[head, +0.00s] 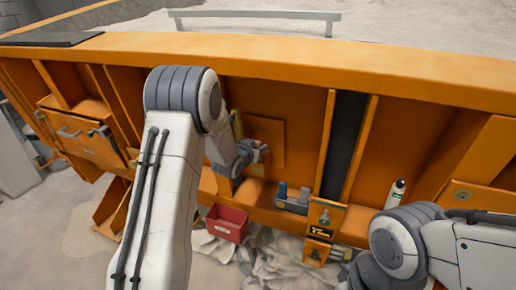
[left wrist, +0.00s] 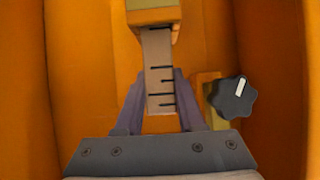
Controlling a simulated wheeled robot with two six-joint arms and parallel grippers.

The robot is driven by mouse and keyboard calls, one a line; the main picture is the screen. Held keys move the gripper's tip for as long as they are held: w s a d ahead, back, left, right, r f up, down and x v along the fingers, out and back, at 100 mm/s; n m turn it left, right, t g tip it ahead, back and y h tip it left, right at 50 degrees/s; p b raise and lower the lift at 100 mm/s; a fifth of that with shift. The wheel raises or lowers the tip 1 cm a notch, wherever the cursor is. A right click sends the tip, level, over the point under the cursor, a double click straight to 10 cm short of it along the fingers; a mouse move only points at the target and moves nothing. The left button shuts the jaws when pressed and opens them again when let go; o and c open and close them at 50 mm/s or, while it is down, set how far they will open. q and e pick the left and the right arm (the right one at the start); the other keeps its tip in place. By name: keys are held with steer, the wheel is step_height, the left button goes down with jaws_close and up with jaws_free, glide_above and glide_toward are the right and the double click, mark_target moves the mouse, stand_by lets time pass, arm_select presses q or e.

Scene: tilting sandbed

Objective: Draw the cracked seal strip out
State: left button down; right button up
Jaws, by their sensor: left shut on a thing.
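The cracked seal strip (left wrist: 159,58) shows in the left wrist view as a flat tan-grey band with several dark cross marks. Its upper end meets a yellow-orange holder (left wrist: 153,17), and its lower end lies between my fingers. My left gripper (left wrist: 160,88) is shut on the strip, one purple-grey finger on each side. In the head view my left gripper (head: 259,152) is by the orange side wall, partly hidden by its own wrist; the strip is not clear there. My right arm enters at the lower right, with its gripper out of view.
A black lobed knob (left wrist: 232,97) is close right of my left fingers. In the head view, a red bin (head: 227,224) stands below, a blue-grey clamp-like part (head: 291,199) sits to the right, and a white bottle (head: 396,193) stands farther right. Orange ribs divide the wall.

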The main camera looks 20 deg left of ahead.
mark_target(257, 141)
arm_select(q)
steer(key=shift+r, duration=0.1)
steer(key=shift+s+r+p, duration=0.15)
steer(key=shift+r+p, duration=0.35)
steer(key=shift+r, duration=0.2)
steer(key=shift+s+r+p, duration=0.1)
steer(key=shift+r+p, duration=0.35)
steer(key=shift+r, duration=0.2)
steer(key=shift+r, duration=0.1)
steer(key=shift+s+r+p, duration=0.15)
steer(key=shift+r+p, duration=0.35)
steer(key=shift+r, duration=0.2)
steer(key=shift+s+r+p, duration=0.15)
steer(key=shift+r+p, duration=0.35)
steer(key=shift+r, duration=0.2)
steer(key=shift+s, duration=0.1)
steer(key=s+b, duration=0.2)
steer(key=s, duration=0.5)
steer(key=shift+s+a, duration=0.15)
steer(key=shift+s, duration=0.25)
